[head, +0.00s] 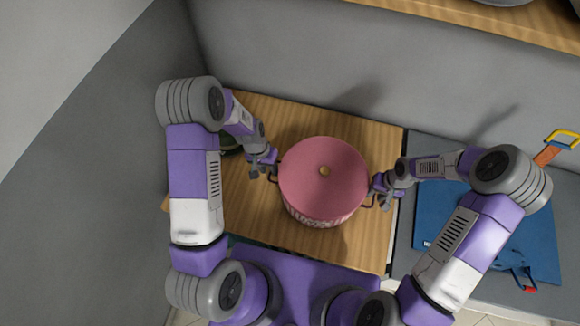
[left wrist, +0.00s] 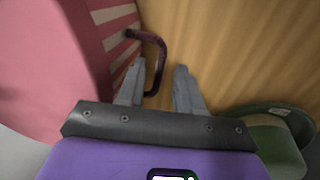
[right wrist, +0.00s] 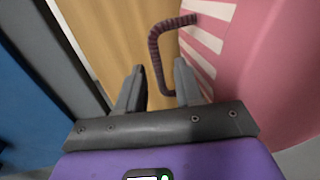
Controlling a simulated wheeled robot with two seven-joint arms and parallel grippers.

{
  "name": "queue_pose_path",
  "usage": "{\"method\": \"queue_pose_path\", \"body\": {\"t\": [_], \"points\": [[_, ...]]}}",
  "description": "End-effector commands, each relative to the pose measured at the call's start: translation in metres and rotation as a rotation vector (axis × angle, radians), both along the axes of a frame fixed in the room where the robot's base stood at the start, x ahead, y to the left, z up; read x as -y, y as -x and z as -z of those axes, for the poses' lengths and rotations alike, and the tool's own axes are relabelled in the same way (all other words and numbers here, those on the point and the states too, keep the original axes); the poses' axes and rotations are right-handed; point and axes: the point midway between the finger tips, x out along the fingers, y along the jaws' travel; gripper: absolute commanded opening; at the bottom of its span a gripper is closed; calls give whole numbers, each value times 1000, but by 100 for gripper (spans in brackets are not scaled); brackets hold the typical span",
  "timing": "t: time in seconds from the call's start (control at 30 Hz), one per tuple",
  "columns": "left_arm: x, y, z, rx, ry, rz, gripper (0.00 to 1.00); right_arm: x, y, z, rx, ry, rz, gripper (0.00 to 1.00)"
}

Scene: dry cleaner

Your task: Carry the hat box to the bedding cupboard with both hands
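The round pink hat box (head: 318,190) stands upright on a wooden surface, with a small gold knob on its lid and striped sides. It has a dark loop handle on each side. My left gripper (head: 266,163) is open at the left handle; in the left wrist view that handle (left wrist: 161,62) reaches down to the gap between the fingers. My right gripper (head: 382,190) is open at the right handle; in the right wrist view that handle (right wrist: 155,58) also reaches the gap between the fingers. Neither gripper is shut on a handle. I cannot identify the bedding cupboard.
The wooden surface (head: 345,245) has bare room around the box. A green object (left wrist: 275,140) lies near my left gripper. A blue item (head: 535,235) lies on the grey surface at right, near a yellow-and-orange handled thing (head: 557,146). Grey walls close the left and back.

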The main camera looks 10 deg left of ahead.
Motion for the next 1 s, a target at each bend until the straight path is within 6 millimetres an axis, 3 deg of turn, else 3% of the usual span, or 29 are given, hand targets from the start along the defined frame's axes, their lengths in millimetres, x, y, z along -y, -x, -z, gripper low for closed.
{"method": "queue_pose_path", "body": {"t": [0.3, 0.5, 0.77, 1.0], "points": [[-13, -2, -68, 5, 0, 1, 36, 0, 0, 0, 0, 0, 0, 36], [-19, -1, -95, 3, 0, -1, 36, 0, 0, 0, 0, 0, 0, 36], [-20, -1, -103, 0, 0, 0, 36, 4, -1, -16, 3, 1, 1, 36], [-20, -1, -102, 0, 0, 0, 36, 14, -1, -65, 6, 1, 2, 36]]}}
